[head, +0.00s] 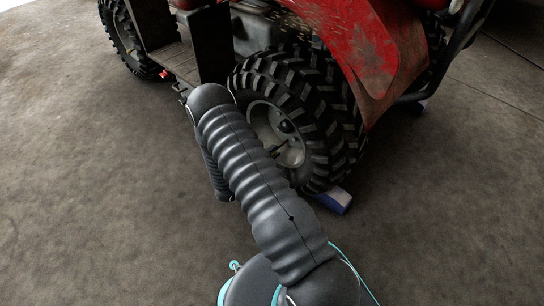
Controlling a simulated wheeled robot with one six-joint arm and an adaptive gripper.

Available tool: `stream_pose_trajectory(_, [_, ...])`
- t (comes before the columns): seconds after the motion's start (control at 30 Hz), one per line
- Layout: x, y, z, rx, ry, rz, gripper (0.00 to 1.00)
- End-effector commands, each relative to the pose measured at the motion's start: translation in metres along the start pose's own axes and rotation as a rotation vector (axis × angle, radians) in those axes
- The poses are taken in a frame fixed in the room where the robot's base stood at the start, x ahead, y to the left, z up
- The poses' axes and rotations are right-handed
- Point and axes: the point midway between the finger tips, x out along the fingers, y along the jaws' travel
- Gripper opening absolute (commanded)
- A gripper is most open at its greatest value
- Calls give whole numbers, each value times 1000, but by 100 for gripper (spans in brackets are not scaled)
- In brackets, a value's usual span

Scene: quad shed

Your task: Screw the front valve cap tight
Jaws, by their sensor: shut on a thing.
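The front wheel (335,135) of the red quad stands in the upper middle of the head view, with a knobbly black tyre and a pale grey rim (293,153). A dark hub centre shows in the rim. A small dark piece (275,152) stands out at the rim's lower left, beside my arm. I cannot tell whether it is the valve with its cap or a tip of my gripper. My arm crosses the wheel's left side and covers part of it. I cannot make out my gripper; it seems hidden behind the arm. Whether anything touches the cap is hidden.
A blue and white block (335,200) lies on the floor against the tyre. The red fender (375,60) overhangs the wheel. A dark footrest (178,62) and the other wheel (122,38) are at upper left. The concrete floor (90,200) is clear left and right.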

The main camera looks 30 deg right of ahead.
Motion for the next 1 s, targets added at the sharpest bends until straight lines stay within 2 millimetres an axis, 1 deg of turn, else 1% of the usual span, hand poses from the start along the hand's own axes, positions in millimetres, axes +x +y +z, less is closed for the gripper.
stream_pose_trajectory(0.2, [0,-1,0,191,-2,-1,0])
stream_pose_trajectory(0.5, [0,-1,0,391,-4,-1,0])
stream_pose_trajectory(0.7, [0,-1,0,466,-4,-1,0])
stream_pose_trajectory(1.0, [0,-1,0,502,-5,-1,0])
